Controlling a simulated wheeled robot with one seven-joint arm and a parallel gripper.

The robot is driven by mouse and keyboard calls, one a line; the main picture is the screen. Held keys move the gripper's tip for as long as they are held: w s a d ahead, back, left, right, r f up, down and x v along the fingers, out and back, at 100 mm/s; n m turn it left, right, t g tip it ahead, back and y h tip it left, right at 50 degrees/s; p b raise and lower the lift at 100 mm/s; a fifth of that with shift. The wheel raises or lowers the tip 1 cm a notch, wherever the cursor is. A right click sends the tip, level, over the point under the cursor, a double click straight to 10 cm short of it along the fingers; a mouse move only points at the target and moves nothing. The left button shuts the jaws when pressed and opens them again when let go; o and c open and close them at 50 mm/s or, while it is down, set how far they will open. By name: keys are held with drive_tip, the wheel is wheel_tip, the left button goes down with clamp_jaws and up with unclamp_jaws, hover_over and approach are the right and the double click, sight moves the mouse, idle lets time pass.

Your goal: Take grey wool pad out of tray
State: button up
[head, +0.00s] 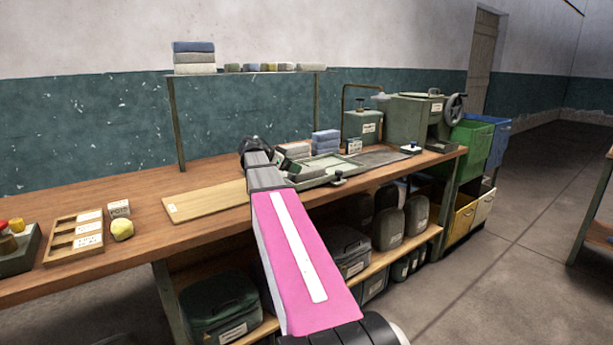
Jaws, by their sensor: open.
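A shallow pale grey-green tray (338,168) lies on the wooden bench, just right of my arm's far end. A grey block (297,150) shows at its back left; it may be the grey wool pad, but it is too small to be sure, and I cannot tell whether it is inside the tray. My gripper (283,163) shows as small dark parts beyond my wrist, at the tray's left end, mostly hidden by my arm. It is open. I see nothing held.
Blue-grey pads (326,141) are stacked behind the tray. A green machine with a handwheel (415,115) stands at the bench's right end. A wooden board (205,201) lies left of my arm. A raised shelf (250,73) crosses behind. A yellow lump (122,229) sits front left.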

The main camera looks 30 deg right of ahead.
sight(306, 170)
drive_tip(key=shift+r+x, duration=0.2)
drive_tip(key=shift+x, duration=2.55)
drive_tip(key=shift+s+d, duration=0.1)
drive_tip(key=shift+s, duration=0.1)
drive_tip(key=shift+c, duration=0.3)
drive_tip(key=c, duration=0.6)
